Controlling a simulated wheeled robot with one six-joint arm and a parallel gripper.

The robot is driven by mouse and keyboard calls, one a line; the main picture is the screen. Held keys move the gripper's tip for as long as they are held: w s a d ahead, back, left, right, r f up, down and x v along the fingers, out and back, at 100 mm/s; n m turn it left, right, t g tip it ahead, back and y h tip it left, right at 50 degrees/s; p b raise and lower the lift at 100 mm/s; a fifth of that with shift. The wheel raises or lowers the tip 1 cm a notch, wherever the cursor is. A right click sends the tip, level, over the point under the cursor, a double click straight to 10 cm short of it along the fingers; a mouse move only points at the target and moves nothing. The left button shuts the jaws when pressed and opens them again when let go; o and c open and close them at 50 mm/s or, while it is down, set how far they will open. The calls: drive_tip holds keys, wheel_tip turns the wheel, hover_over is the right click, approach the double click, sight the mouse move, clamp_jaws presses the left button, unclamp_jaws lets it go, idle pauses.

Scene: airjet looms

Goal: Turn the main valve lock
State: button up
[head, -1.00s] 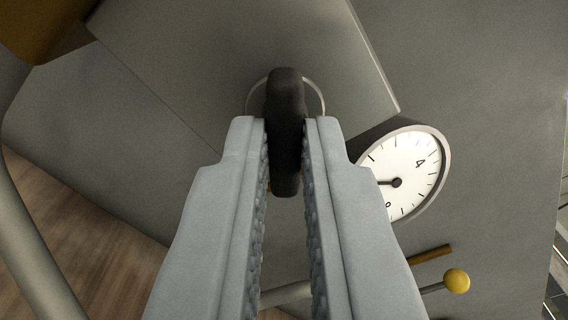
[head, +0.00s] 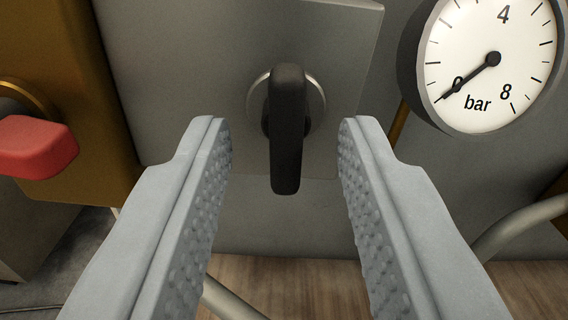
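The valve lock is a black elongated knob (head: 287,130) on a round ring, mounted on a grey box panel (head: 220,60). In the head view it stands upright, pointing down, in the upper middle. My gripper (head: 285,135) is open, with one ribbed grey finger on each side of the knob. There is a clear gap between each finger and the knob, and nothing is held. The pressure gauge (head: 490,60) at the upper right has its needle near 0 bar.
A red handle (head: 35,147) on an ochre housing (head: 75,80) is at the left. A grey pipe (head: 520,225) curves at the lower right and another pipe (head: 230,300) runs below. Wooden floor (head: 300,285) shows beneath.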

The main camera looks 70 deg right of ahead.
drive_tip(key=shift+a, duration=0.15)
drive_tip(key=shift+v, duration=2.9)
drive_tip(key=v, duration=1.7)
drive_tip(key=s+d+f+n+t+y, duration=0.1)
drive_tip(key=s+d+f+n+y, duration=0.1)
drive_tip(key=s+f+n+y, duration=0.25)
drive_tip(key=s+d+f+n+t+y, duration=0.1)
drive_tip(key=s+d+f+n+y, duration=0.15)
drive_tip(key=s+y, duration=0.4)
drive_tip(key=s+a+r+n+t+y, duration=0.1)
drive_tip(key=s+r+n+t+y, duration=0.2)
drive_tip(key=s, duration=0.5)
drive_tip(key=s+a+r+n+t+y, duration=0.2)
drive_tip(key=s+r+n+t+y, duration=0.1)
drive_tip(key=s+t, duration=0.3)
drive_tip(key=shift+s+a+r, duration=0.2)
drive_tip(key=shift+s+r, duration=0.7)
drive_tip(key=shift+s, duration=0.15)
